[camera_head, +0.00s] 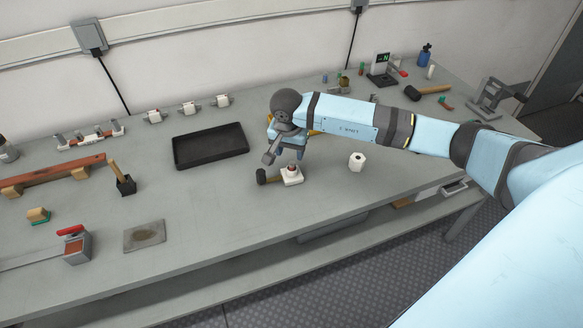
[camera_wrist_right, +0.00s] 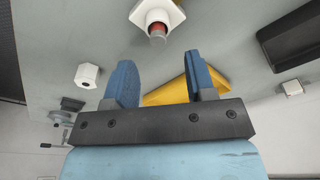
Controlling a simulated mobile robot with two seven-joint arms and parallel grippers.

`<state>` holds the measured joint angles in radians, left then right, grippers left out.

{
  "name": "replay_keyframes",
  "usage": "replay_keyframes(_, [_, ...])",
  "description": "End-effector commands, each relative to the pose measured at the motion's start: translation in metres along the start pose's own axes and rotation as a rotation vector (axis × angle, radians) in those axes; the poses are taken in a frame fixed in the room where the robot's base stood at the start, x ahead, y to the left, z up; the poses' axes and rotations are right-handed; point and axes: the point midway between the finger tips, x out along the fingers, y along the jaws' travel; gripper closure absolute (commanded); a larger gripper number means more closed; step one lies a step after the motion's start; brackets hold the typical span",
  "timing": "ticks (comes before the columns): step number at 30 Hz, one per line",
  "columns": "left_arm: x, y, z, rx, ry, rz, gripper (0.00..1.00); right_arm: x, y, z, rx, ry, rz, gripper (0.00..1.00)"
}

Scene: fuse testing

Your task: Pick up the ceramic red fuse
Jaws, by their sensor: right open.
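A small red-topped piece (camera_head: 291,169) sits on a white square base (camera_head: 292,180) on the table, just below my right gripper. In the right wrist view the red piece (camera_wrist_right: 157,31) shows at the top, beyond the fingertips; I cannot tell for sure that it is the ceramic red fuse. My right gripper (camera_head: 289,148) hangs over the table, partly hidden by its own wrist. In the wrist view its two blue fingers (camera_wrist_right: 160,66) are apart with nothing held between them. My left gripper is not in view.
A yellow object (camera_wrist_right: 172,92) lies behind the fingers. A black tray (camera_head: 210,147) is to the left, a white cylinder (camera_head: 357,161) to the right. Several small parts stand along the back. The front middle is clear.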

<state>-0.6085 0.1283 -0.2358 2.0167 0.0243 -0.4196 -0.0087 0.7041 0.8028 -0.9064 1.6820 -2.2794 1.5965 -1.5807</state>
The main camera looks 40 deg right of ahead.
Motion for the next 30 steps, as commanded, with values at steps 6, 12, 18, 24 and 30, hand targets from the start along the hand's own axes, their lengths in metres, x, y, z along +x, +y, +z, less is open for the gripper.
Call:
replay_keyframes(6, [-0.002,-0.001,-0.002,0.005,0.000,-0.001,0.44,0.018,0.002,0.001,0.003,-0.003,0.003,0.50])
replay_keyframes(12, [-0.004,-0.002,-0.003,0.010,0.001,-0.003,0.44,0.048,0.003,0.001,0.003,-0.001,0.002,0.50])
replay_keyframes(18, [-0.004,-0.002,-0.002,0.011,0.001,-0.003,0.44,0.053,0.002,0.000,0.001,0.000,0.000,0.50])
replay_keyframes(24, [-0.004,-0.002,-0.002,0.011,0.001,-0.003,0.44,0.052,0.002,0.000,0.001,0.000,0.000,0.82])
replay_keyframes(30, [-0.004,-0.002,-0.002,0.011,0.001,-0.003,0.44,0.052,0.002,0.000,0.001,0.000,0.000,1.00])
